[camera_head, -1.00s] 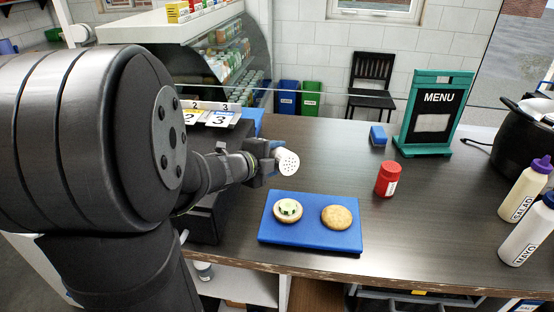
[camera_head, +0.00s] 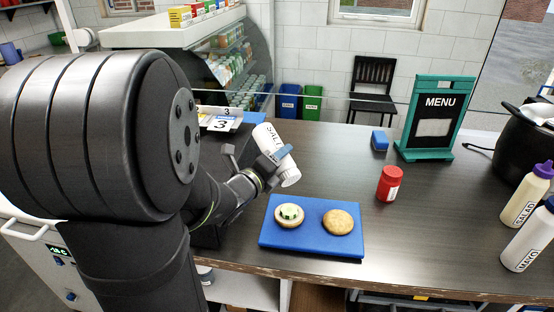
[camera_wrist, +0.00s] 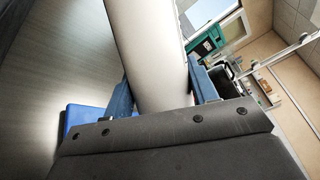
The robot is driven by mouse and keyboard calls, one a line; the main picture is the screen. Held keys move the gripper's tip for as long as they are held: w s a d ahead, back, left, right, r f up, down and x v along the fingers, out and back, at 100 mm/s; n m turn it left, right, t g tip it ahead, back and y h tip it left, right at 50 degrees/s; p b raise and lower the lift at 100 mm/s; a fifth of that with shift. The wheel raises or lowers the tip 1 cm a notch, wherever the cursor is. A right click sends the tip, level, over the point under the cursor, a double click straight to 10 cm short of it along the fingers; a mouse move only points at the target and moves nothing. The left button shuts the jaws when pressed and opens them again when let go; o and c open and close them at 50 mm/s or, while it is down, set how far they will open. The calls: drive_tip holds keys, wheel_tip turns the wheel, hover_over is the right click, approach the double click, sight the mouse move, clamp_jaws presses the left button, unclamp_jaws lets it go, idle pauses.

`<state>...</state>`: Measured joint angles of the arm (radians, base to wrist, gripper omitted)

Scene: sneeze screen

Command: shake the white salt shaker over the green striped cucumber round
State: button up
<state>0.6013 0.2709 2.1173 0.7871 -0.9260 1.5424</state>
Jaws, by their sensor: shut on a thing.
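The white salt shaker (camera_head: 268,139), lettered "SALT", is held by my gripper (camera_head: 273,160). It is tilted, with its lower end (camera_head: 291,179) pointing down and right, above the near left part of the counter. In the wrist view the white shaker (camera_wrist: 150,50) stands between the blue fingers of my gripper (camera_wrist: 160,95).
A plain brown bun piece (camera_head: 338,222) lies on the board's right half. A red shaker (camera_head: 389,184) stands to the right. A menu stand (camera_head: 437,118), a dark pot (camera_head: 527,135) and two bottles (camera_head: 526,195) are farther right. The counter between is clear.

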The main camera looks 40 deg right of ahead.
sight(282, 171)
drive_tip(key=m+h, duration=0.1)
drive_tip(key=m, duration=0.1)
drive_tip(key=s+m, duration=0.1)
drive_tip(key=m+h, duration=0.1)
drive_tip(key=m, duration=0.1)
drive_tip(key=shift+s+a+r+m+t+h, duration=0.1)
drive_tip(key=shift+s+r+m+t+h, duration=0.2)
drive_tip(key=shift+s, duration=0.05)
idle(0.3)
drive_tip(key=shift+f, duration=1.75)
drive_tip(key=shift+r, duration=0.15)
drive_tip(key=shift+r, duration=1.65)
drive_tip(key=shift+f, duration=1.8)
